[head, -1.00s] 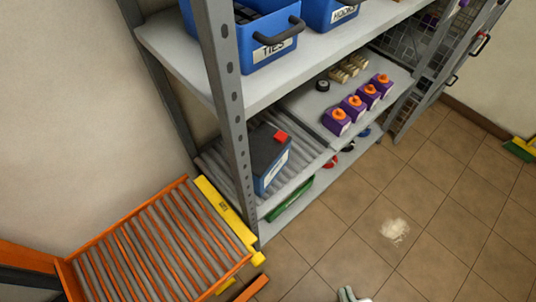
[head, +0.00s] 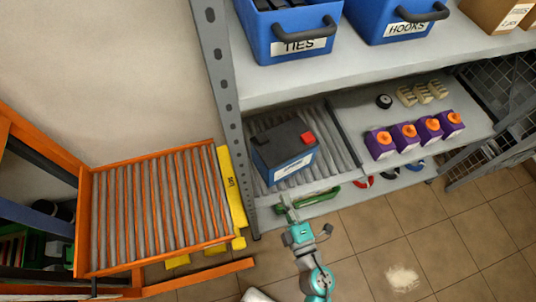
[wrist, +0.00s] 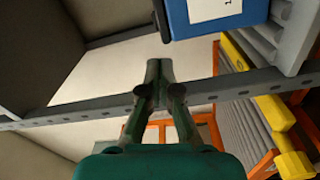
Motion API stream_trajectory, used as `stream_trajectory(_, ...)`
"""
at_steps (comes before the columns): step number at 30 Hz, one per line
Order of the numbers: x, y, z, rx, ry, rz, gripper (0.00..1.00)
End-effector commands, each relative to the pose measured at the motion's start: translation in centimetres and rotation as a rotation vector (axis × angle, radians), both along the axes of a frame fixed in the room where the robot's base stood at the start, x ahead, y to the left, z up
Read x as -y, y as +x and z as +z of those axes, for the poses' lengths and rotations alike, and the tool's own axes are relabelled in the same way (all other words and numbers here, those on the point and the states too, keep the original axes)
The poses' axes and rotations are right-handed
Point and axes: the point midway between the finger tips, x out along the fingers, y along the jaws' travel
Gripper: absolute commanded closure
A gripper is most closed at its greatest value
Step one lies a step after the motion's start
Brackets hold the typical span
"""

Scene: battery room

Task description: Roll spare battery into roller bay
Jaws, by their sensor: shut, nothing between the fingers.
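The battery (head: 285,152), blue with a dark top and a red terminal cap, stands upright on the grey rollers of the shelf's roller bay (head: 338,140). Its labelled side faces out. A blue side with a white label, seemingly the battery (wrist: 202,14), shows at the top of the wrist view. An orange-framed roller stand (head: 88,232) is to the left of the shelf post. My gripper (head: 287,204) is in front of the shelf, just below the battery in the head view and apart from it. Its fingers (wrist: 160,68) are shut and empty.
A yellow bar (head: 233,190) lies between the stand and the grey shelf post (head: 222,65). Blue bins (head: 288,30) stand on the shelf above. Purple boxes with orange knobs (head: 404,136) stand to the right. A green item (head: 318,197) lies underneath.

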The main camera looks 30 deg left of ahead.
Motion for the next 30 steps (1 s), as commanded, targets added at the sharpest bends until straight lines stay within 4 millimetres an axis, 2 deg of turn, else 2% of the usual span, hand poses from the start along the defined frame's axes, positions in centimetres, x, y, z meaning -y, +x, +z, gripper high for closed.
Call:
stream_trajectory(1,-2.0,0.8,0.0,0.040,-0.031,0.035,1.00)
stream_trajectory(6,-6.0,2.0,-0.2,0.132,-0.116,0.109,1.00)
stream_trajectory(14,-8.2,2.9,-0.3,0.167,-0.150,0.136,1.00)
stream_trajectory(24,-12.9,5.6,-0.2,0.166,-0.148,0.136,1.00)
stream_trajectory(30,-15.1,6.9,-0.3,0.164,-0.147,0.134,1.00)
